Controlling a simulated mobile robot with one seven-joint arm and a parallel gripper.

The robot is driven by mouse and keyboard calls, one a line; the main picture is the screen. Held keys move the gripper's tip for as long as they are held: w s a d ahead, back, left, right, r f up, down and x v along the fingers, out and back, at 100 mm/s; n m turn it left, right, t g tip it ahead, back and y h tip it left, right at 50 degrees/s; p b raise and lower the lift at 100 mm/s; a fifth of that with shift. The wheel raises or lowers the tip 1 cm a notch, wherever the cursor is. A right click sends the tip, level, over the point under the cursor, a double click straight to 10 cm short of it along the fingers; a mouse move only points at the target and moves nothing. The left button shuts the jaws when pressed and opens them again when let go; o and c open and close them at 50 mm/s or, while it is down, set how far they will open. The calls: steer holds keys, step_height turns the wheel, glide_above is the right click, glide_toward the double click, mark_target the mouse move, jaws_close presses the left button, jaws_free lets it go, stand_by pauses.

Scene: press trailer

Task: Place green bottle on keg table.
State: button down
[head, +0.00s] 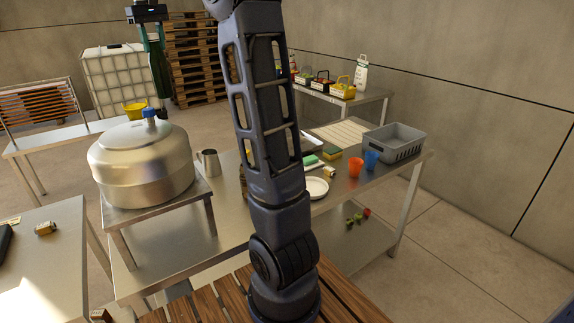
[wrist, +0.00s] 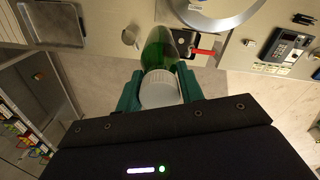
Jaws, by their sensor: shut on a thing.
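In the head view my gripper (head: 154,38) is at the upper left, raised above and behind the large steel keg. It is shut on the green bottle (head: 158,74), which hangs below it, roughly upright. In the wrist view the teal fingers of my gripper (wrist: 158,88) clasp the green bottle (wrist: 159,46) near its white cap. The keg (head: 142,166) has a blue cap and stands on a low steel stand (head: 150,215), probably the keg table. The keg covers most of the stand's top. In the head view the bottle is apart from the keg.
A long steel table (head: 182,249) holds a metal mug (head: 208,162), a white plate (head: 317,188), orange and blue cups, and a grey crate (head: 394,144). My arm hides its middle. Another steel table (head: 60,268) is at lower left.

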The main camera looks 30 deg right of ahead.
steer(key=s+d+f+m, duration=0.1)
steer(key=s+d+m, duration=0.1)
steer(key=s+d, duration=0.35)
steer(key=s+d+f+m, duration=0.1)
steer(key=s+d+m, duration=0.15)
steer(key=d, duration=0.65)
step_height(320, 180, down, 38)
steer(key=shift+f, duration=0.2)
steer(key=shift+f+n, duration=0.1)
steer(key=shift+n, duration=0.15)
steer(key=c, duration=0.9)
jaws_free()
step_height(320, 180, up, 11)
steer(key=s+a+r+t, duration=0.1)
steer(key=s+a+r, duration=0.15)
steer(key=s, duration=0.45)
steer(key=s+a+r+t, duration=0.1)
steer(key=s+a+r, duration=0.1)
steer(key=s+r, duration=0.35)
steer(key=s+t, duration=0.1)
steer(key=s, duration=0.4)
steer(key=s+f, duration=0.1)
steer(key=s, duration=0.3)
steer(key=s+a+f+t, duration=0.1)
steer(key=s, duration=0.4)
steer(key=shift+s+f+t, duration=0.25)
steer(key=shift+s+t, duration=0.05)
